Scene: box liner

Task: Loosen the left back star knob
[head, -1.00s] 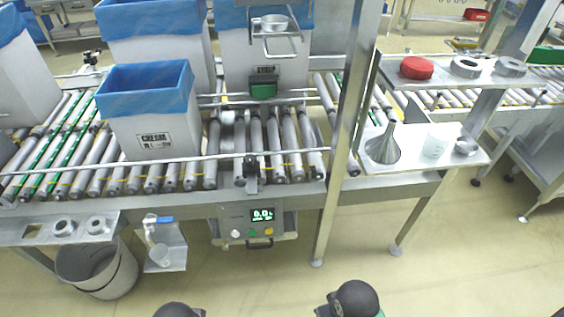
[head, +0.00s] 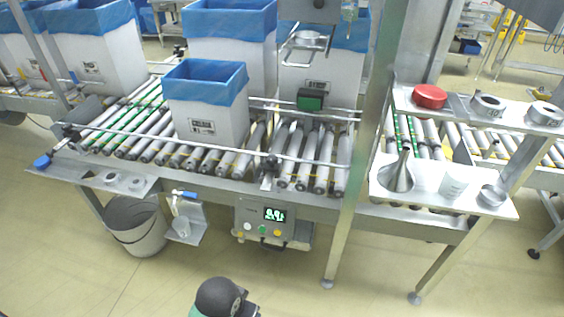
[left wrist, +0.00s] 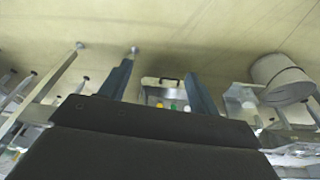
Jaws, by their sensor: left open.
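A small dark knob-like fitting (head: 180,50) shows at the back left of the roller conveyor, beside the back lined box; its star shape is too small to make out. Other dark fittings sit on the front guide rail, one near the middle (head: 270,163) and one at the left end (head: 68,130). My left gripper (left wrist: 160,72) is open and empty in the left wrist view, its two fingers apart, facing the floor and the control box, away from any knob. No fingers of mine show in the head view. My right gripper is out of view.
A white box with a blue liner (head: 207,105) stands on the rollers, with more lined boxes behind. The front guide rail (head: 165,143) runs along the conveyor. A steel post (head: 362,150) and a shelf with a funnel (head: 397,175) stand right. A grey bin (head: 135,228) is below.

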